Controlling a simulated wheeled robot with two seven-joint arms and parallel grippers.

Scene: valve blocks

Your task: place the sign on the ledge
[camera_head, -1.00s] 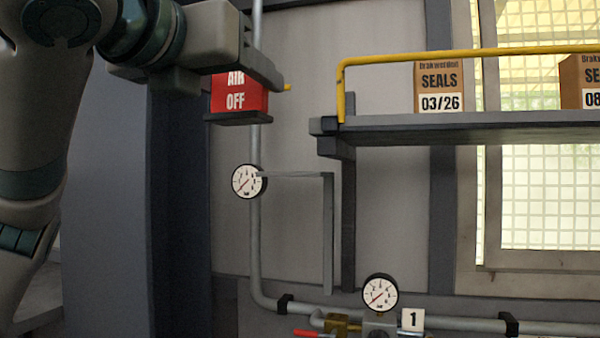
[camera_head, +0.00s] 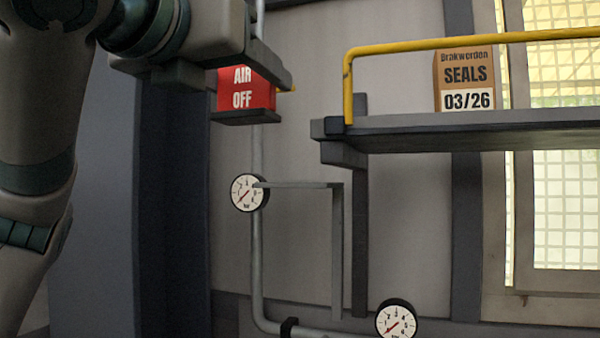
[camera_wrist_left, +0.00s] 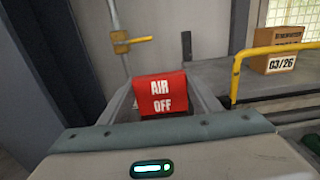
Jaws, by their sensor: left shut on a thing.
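The sign (camera_head: 242,92) is a red block with white "AIR OFF" lettering on a dark base. It looks upright in the head view and also shows in the left wrist view (camera_wrist_left: 161,95). My left gripper (camera_head: 268,72) is shut on the sign and holds it in the air. The nearer finger covers the sign's upper right in the head view. The dark grey ledge (camera_head: 420,142), with a yellow rail, is to the right of the sign and slightly lower. The ledge's top is seen nearly edge-on. My right gripper is not in view.
A yellow rail (camera_head: 470,43) runs along the ledge. A cardboard "SEALS" box (camera_head: 464,78) stands on the ledge behind it. A grey pipe (camera_head: 257,240) with a round gauge (camera_head: 249,192) is below the sign. A thin grey bracket (camera_head: 337,250) is below the ledge's left end.

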